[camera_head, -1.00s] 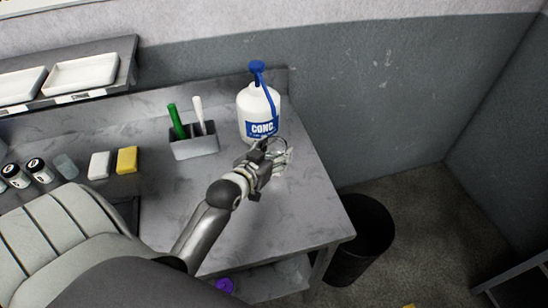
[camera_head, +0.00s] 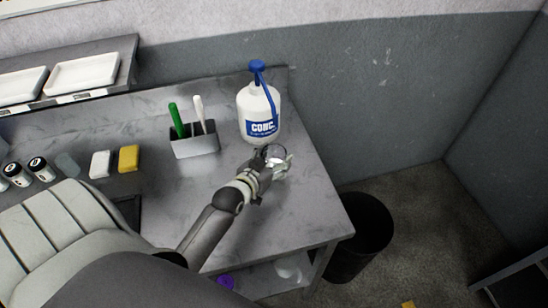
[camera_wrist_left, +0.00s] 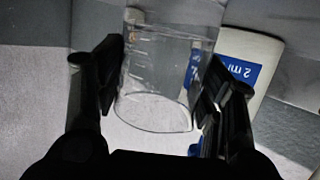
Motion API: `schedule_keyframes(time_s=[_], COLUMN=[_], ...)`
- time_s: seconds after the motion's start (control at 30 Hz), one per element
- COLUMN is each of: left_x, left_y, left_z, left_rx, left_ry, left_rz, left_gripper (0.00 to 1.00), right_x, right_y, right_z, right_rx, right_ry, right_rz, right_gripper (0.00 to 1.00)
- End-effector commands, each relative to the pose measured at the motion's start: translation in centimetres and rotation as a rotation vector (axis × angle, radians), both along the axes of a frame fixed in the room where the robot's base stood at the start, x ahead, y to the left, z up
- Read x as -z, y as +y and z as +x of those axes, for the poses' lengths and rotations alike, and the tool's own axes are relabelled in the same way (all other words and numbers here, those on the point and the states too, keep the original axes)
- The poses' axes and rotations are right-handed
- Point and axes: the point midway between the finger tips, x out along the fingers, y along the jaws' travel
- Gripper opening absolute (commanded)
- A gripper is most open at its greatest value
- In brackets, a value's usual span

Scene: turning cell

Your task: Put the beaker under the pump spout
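The pump bottle (camera_head: 259,105), white with a blue pump head and a blue label, stands upright near the back right of the bench. Its blue spout (camera_head: 267,92) slants down toward the front right. The clear glass beaker (camera_head: 278,153) is just in front of the bottle, partly hidden by my left gripper (camera_head: 274,163). In the left wrist view the beaker (camera_wrist_left: 155,85) sits between the two dark finger pads, which lie against its sides; the bottle (camera_wrist_left: 252,65) shows beside it. I cannot tell whether the beaker touches the bench. My right gripper is not in view.
A grey holder (camera_head: 196,146) with a green and a white pen stands left of the bottle. A yellow block (camera_head: 128,158), a white block (camera_head: 100,164) and small jars lie further left. The bench's right edge is close, with a black bin (camera_head: 362,235) beyond.

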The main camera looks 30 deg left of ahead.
Motion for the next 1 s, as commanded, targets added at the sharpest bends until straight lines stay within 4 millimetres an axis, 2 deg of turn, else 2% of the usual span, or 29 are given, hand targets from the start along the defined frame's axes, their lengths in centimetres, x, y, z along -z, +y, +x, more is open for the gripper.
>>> schedule_keyframes(time_s=[0.03, 0.1, 0.53, 0.67, 1.0], left_x=[0.0, 0.0, -0.3, -0.6, -2.4], left_y=[0.0, 0.0, 0.0, -0.1, -0.6], left_z=[0.0, 0.0, -0.3, -1.7, -7.8], left_rx=[0.000, 0.000, 0.000, 0.000, 0.000], left_ry=[0.000, 0.000, 0.001, 0.002, 0.003], left_rz=[0.000, 0.000, 0.000, 0.000, 0.000], left_gripper=[0.73, 0.81, 0.81, 0.81, 0.81], right_x=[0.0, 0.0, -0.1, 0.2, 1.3], right_y=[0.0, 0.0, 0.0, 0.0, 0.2], right_z=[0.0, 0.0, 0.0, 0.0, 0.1], right_rx=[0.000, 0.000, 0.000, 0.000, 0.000], right_ry=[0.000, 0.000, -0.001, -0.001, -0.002], right_rz=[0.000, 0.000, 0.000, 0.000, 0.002], right_gripper=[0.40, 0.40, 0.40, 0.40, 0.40])
